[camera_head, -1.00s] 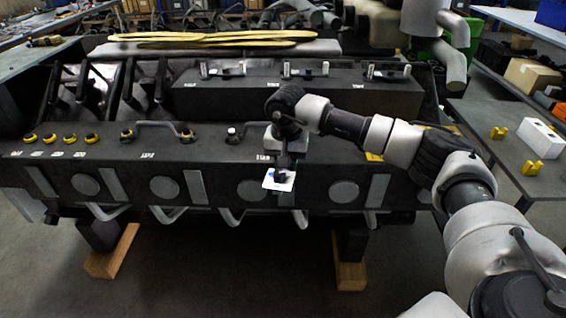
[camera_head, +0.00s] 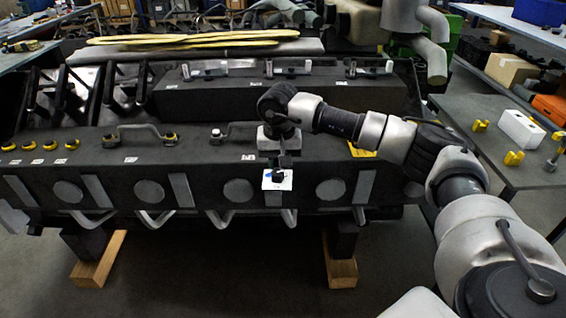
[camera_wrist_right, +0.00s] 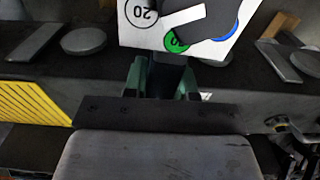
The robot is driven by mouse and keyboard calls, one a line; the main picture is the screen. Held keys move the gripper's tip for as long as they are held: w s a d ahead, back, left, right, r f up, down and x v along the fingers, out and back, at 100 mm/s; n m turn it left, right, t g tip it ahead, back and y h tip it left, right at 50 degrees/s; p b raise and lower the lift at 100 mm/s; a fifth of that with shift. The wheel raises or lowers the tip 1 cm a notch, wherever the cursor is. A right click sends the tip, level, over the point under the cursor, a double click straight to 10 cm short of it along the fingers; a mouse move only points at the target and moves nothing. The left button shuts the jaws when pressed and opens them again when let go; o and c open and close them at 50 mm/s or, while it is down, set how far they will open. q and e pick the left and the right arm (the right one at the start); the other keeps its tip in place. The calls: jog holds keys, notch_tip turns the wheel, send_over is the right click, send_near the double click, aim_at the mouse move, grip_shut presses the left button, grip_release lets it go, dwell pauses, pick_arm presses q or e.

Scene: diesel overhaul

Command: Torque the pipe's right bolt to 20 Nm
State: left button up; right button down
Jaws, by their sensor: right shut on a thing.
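My right gripper (camera_head: 280,152) points down over the front ledge of the dark engine block (camera_head: 100,158). It is shut on a dark tool with a white dial card (camera_head: 277,180). In the wrist view the green fingers (camera_wrist_right: 163,78) close on the tool's dark body, and the card (camera_wrist_right: 245,40) shows a "20", a green disc and a blue mark. A small pipe (camera_head: 240,126) on the ledge has a pale bolt (camera_head: 217,134) at its left end. Its right end and right bolt are hidden behind my gripper. My left gripper is not in view.
Another pipe (camera_head: 140,128) with yellow-ringed bolts sits further left, beside several yellow-ringed fittings. A side table (camera_head: 470,108) at right holds a white block (camera_head: 521,130) and yellow pieces (camera_head: 513,158). Wooden supports (camera_head: 341,270) stand under the block.

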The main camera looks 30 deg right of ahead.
jog(key=shift+w+a+r, duration=0.15)
jog(key=shift+w+a, duration=0.1)
jog(key=shift+a, duration=0.25)
jog(key=shift+w+a, duration=0.2)
jog(key=shift+a, duration=0.1)
jog(key=shift+w+a+m, duration=0.25)
jog(key=shift+w+m, duration=0.05)
jog(key=shift+m, duration=0.1)
jog(key=shift+w+a, duration=0.1)
jog(key=shift+w, duration=0.05)
jog(key=shift+w+a+m, duration=0.2)
jog(key=shift+m, duration=0.2)
dwell(0.4)
jog(key=shift+w+a+m, duration=0.3)
jog(key=shift+w, duration=0.05)
